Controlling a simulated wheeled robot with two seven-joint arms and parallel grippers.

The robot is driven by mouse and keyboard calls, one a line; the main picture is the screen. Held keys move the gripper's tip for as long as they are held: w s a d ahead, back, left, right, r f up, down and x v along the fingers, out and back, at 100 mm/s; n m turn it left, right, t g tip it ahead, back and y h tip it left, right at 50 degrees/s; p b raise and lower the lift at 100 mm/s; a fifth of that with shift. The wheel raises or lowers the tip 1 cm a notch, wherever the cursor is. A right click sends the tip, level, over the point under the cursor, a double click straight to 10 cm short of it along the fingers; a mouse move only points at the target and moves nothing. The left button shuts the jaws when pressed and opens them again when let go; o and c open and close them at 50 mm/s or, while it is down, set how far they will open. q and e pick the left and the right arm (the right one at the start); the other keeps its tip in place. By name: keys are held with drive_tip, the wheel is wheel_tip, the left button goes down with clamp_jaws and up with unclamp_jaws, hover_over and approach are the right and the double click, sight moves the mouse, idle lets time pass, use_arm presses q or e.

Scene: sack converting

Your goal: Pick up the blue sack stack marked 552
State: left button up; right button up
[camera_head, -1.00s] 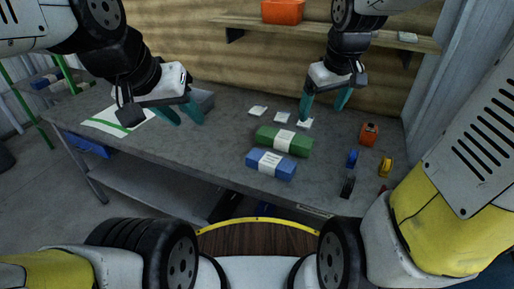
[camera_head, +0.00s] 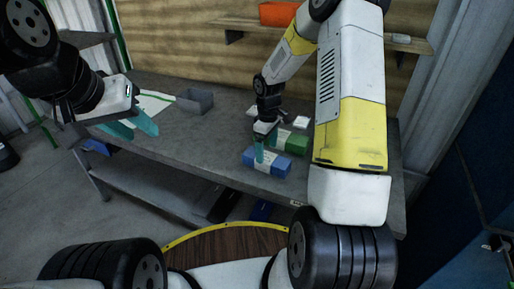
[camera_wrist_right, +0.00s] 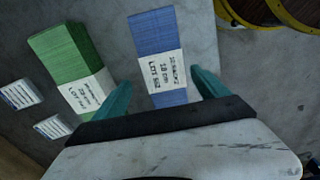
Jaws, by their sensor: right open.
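The blue sack stack (camera_head: 275,168) lies near the front edge of the grey workbench (camera_head: 185,145), with a white band around its middle. In the right wrist view the blue stack (camera_wrist_right: 152,35) points up between my fingers, and its band carries upside-down print that I cannot read surely. My right gripper (camera_wrist_right: 161,88) is open, its teal fingers on either side of the banded part, with no clear contact. In the head view, the right gripper (camera_head: 263,150) is over the stack and partly hides it. My left gripper (camera_head: 132,127) is open and empty at the left.
A green sack stack (camera_head: 296,143) lies just behind the blue one, and shows beside it in the wrist view (camera_wrist_right: 65,52). White cards (camera_wrist_right: 20,93) lie beyond it. A grey tray (camera_head: 195,101) stands farther left. An orange box (camera_head: 278,13) sits on the wall shelf.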

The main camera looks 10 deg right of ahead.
sight(266, 157)
drive_tip(key=f, duration=0.4)
drive_tip(key=shift+s+a, duration=0.15)
drive_tip(key=shift+s, duration=0.25)
drive_tip(key=shift+f, duration=0.45)
drive_tip(key=c, duration=1.8)
drive_tip(key=shift+o, duration=0.2)
drive_tip(key=shift+r, duration=0.15)
